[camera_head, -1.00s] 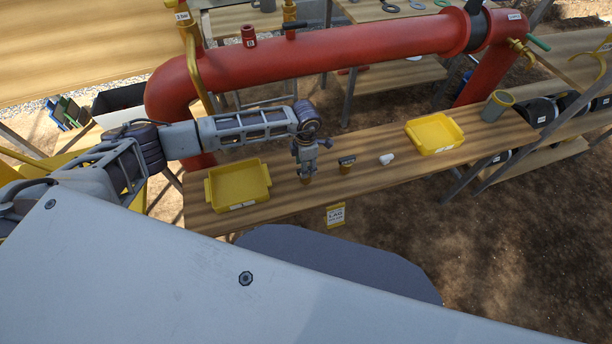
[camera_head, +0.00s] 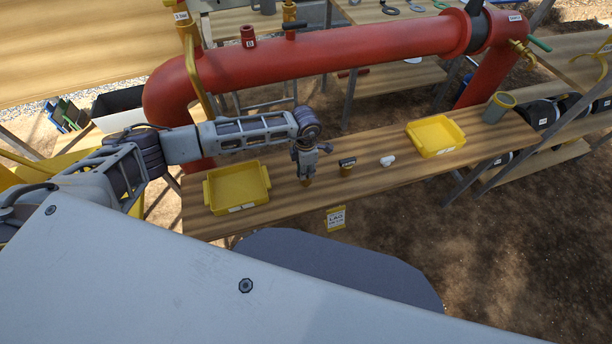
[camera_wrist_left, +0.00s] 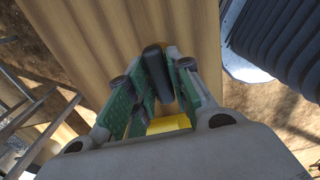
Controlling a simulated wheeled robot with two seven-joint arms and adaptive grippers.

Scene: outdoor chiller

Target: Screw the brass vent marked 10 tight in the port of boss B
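A brass vent (camera_head: 306,182) stands on the bench with its upper part hidden by my left gripper (camera_head: 306,168), which points down over it. In the left wrist view, a dark upright piece (camera_wrist_left: 157,72) sits between the green-padded fingers of my left gripper (camera_wrist_left: 160,85). I cannot tell whether they press on it. A second brass vent (camera_head: 346,170) with a dark, labelled top stands just to the right. The numbers on the vents are too small to read. A red boss (camera_head: 248,38) with a small label rises from the red pipe behind. My right gripper is not seen.
A yellow tray (camera_head: 208,196) lies left of the gripper and another (camera_head: 462,138) lies to the right. A small white item (camera_head: 388,160) and a grey cup (camera_head: 498,106) are on the bench. The red pipe (camera_head: 330,49) runs behind. A yellow-edged sign (camera_head: 336,218) hangs in front.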

